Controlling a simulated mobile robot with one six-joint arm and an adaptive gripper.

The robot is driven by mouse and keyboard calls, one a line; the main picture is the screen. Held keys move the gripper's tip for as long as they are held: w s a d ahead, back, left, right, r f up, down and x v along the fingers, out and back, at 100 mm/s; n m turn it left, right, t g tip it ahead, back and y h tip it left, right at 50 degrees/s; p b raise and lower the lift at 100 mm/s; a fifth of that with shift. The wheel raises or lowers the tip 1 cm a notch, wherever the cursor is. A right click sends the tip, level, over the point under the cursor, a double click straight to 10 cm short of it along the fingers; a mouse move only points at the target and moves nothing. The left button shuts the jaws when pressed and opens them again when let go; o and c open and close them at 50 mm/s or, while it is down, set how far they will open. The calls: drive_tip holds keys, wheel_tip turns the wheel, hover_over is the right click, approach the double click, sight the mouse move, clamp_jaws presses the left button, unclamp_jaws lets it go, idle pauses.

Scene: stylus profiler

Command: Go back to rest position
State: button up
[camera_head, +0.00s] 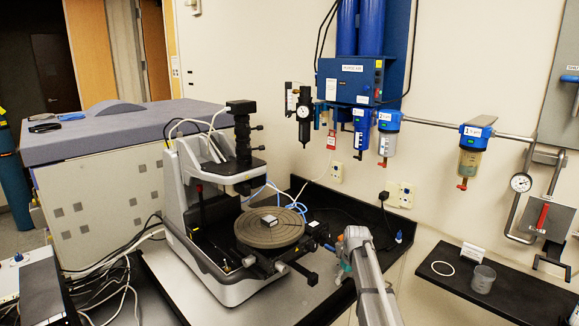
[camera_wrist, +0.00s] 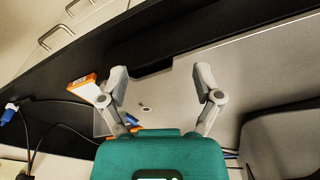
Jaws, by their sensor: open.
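My gripper (camera_head: 345,262) is at the end of my arm at the lower middle of the head view, to the right of the stylus profiler. In the wrist view my gripper's (camera_wrist: 160,72) two grey fingers stand wide apart with nothing between them. The stylus profiler (camera_head: 180,195) stands on the bench with its black camera column above. Its round grey stage (camera_head: 270,238) carries a small light-topped block (camera_head: 270,220). My gripper is apart from the stage. My arm partly hides the bench in the head view.
An orange and white object (camera_wrist: 86,90) shows beside the left finger in the wrist view. Blue filter units (camera_head: 389,120) hang on the wall. Cables (camera_head: 115,270) lie at left.

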drive_tip(key=s+a+m, duration=0.1)
drive_tip(key=s+m, duration=0.1)
drive_tip(key=s, duration=1.2)
drive_tip(key=s+a+m+g, duration=0.1)
drive_tip(key=s+m, duration=0.1)
drive_tip(key=s, duration=1.1)
drive_tip(key=shift+s+a+f+h, duration=0.2)
drive_tip(key=shift+s+a+h, duration=0.2)
